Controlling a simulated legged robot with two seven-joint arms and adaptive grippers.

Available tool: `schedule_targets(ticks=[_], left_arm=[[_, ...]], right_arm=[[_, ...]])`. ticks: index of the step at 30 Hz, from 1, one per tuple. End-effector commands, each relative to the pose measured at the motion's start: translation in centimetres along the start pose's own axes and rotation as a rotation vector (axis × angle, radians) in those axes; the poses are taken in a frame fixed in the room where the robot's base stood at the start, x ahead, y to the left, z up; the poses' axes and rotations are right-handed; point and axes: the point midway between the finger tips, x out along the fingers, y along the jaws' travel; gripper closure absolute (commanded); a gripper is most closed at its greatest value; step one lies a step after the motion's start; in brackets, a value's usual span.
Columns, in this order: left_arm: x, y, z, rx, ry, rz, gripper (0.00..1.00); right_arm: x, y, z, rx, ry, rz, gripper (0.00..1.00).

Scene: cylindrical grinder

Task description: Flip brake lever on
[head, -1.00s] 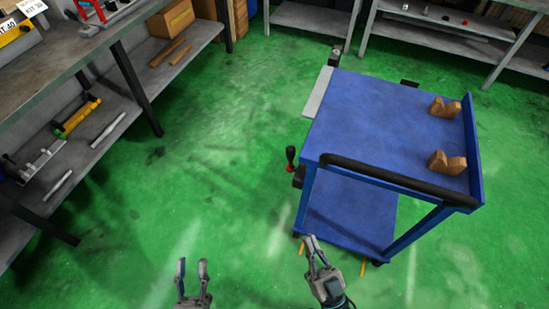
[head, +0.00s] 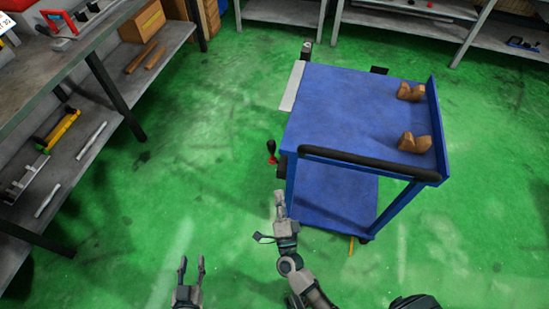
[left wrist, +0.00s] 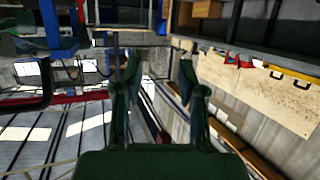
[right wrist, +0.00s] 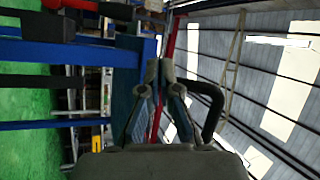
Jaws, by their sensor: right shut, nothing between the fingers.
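The brake lever (head: 271,150) has a black knob on a red base and stands upright at the left side of the blue cart (head: 345,115). My right gripper (head: 280,194) is shut and empty, a little below the lever in the head view and apart from it. The right wrist view shows its fingers (right wrist: 160,75) together, with the cart's blue frame to their left. My left gripper (head: 192,264) is open and empty at the bottom of the head view, over the floor. Its spread fingers (left wrist: 160,75) also show in the left wrist view.
Two brown wooden blocks (head: 411,91) (head: 415,142) sit on the cart top. A black handle (head: 370,161) runs along its near edge. A grey shelf (head: 75,160) with tools stands at left. Green floor (head: 200,130) is clear between shelf and cart.

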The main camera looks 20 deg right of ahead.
Motion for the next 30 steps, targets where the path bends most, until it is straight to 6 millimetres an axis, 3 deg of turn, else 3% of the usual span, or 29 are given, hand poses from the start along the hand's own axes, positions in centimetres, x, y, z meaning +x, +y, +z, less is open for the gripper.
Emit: schedule_targets(ticks=[3,10,22,26,30], left_arm=[[-1.1,-0.5,1.9,0.006,-0.162,-0.012,0.6],[-2.2,-0.8,4.4,0.007,-0.303,-0.021,0.6],[-2.0,-0.8,4.5,0.006,-0.303,-0.021,0.6],[-1.8,-0.8,4.3,0.005,-0.282,-0.019,0.6],[-1.3,-0.7,3.4,0.006,-0.22,-0.015,0.6]], right_arm=[[1.6,2.1,1.4,0.167,0.03,0.106,1.0],[2.0,4.7,2.7,0.295,0.056,0.204,1.0],[2.4,4.9,2.8,0.297,0.057,0.207,1.0],[3.8,5.2,2.8,0.296,0.056,0.205,1.0],[6.6,5.9,2.6,0.296,0.058,0.204,1.0]])
